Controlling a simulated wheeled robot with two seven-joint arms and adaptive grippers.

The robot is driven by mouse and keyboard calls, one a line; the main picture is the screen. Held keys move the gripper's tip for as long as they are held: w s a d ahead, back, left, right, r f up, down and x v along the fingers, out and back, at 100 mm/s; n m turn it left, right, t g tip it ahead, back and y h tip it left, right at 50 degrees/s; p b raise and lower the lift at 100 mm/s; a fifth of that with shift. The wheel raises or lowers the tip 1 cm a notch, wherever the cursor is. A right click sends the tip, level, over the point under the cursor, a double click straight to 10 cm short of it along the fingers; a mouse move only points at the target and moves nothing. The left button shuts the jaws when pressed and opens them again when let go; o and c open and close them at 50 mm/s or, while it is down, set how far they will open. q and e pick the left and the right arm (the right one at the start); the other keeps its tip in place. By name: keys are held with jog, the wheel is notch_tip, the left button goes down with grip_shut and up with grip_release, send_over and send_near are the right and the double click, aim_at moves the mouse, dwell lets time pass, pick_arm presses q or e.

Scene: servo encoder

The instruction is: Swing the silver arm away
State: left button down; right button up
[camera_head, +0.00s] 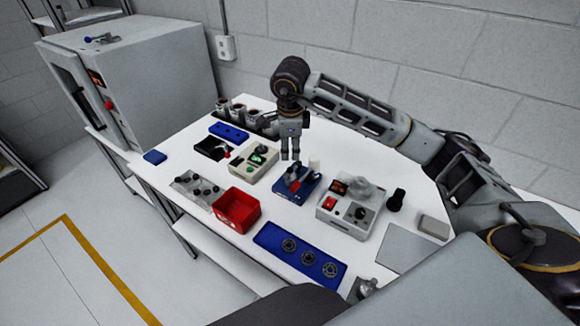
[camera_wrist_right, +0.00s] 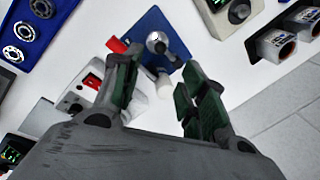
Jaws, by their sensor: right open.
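A blue-based fixture (camera_head: 309,187) stands near the middle of the table, with a red handle. In the right wrist view it is a blue plate (camera_wrist_right: 148,24) carrying a round silver part (camera_wrist_right: 157,42), which may be the silver arm; the red handle (camera_wrist_right: 117,45) is beside it. A white cylinder (camera_wrist_right: 165,87) stands next to the plate. My right gripper (camera_head: 290,157) points down above the fixture, open and empty. Its fingers (camera_wrist_right: 158,72) are spread in the wrist view, apart from the silver part as far as I can tell. My left gripper is not in view.
A red bin (camera_head: 237,210) and a blue tray with several round parts (camera_head: 272,236) lie in front. A white device with a red switch (camera_head: 345,212) is to the right, and a beige box (camera_head: 254,160) to the left. Cups (camera_head: 238,111) stand behind.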

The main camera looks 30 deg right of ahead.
aim_at(290, 168)
jog(key=f, duration=0.3)
jog(key=w+f+p, duration=0.1)
jog(key=f, duration=0.3)
jog(key=w+d+f, duration=0.1)
jog(key=f, duration=0.2)
jog(key=shift+f, duration=0.35)
grip_shut()
